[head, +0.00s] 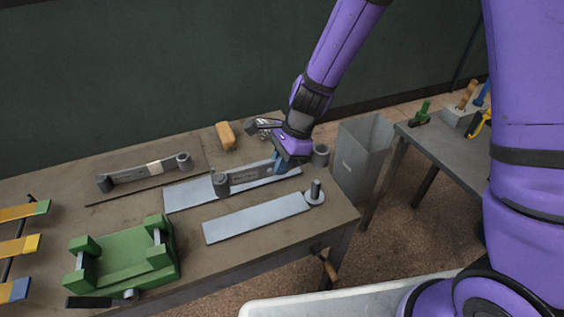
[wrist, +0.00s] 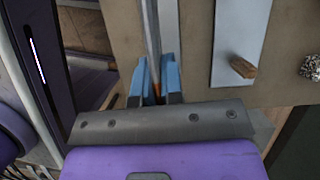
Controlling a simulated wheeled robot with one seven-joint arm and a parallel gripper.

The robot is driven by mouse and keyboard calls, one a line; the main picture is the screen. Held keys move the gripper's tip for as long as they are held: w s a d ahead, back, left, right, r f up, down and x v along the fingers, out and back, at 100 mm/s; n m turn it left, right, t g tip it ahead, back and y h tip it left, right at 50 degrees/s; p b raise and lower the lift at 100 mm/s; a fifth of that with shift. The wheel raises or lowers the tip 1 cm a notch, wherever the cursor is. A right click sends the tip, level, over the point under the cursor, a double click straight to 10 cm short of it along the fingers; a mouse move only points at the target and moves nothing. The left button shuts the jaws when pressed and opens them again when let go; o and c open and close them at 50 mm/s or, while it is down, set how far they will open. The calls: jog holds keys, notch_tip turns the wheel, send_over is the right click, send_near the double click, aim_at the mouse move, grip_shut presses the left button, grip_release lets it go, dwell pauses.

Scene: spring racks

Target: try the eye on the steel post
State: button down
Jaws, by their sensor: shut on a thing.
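A dark grey spring leaf (head: 245,174) with a rolled eye at each end is in the head view, over a pale plate. Its left eye (head: 220,184) and right eye (head: 320,155) are empty. My gripper (head: 281,163) is shut on the leaf, nearer its right eye. In the wrist view the blue fingers (wrist: 156,82) close on the leaf's narrow edge (wrist: 152,40). The steel post (head: 316,188) stands upright on a round base, in front of the right eye and apart from it. I cannot tell the leaf's exact height above the plate.
A second eyed leaf (head: 145,173) lies on a dark mat. A green fixture (head: 122,262) is at the front left, beside a rack of coloured strips (head: 22,245). A wooden block (head: 226,135) is at the back. A grey bin (head: 362,155) stands off the right edge.

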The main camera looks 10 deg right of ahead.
jog(key=shift+f, duration=0.15)
send_over(276, 207)
jog(key=d, duration=0.1)
jog(key=shift+w+d+f, duration=0.1)
jog(key=shift+f, duration=1.25)
jog(key=shift+w+d+f, duration=0.1)
jog(key=shift+f, duration=1.25)
jog(key=shift+f, duration=3.6)
jog(key=c, duration=1.2)
grip_release()
jog(key=shift+f, duration=0.1)
jog(key=shift+o, duration=0.2)
jog(key=v, duration=1.1)
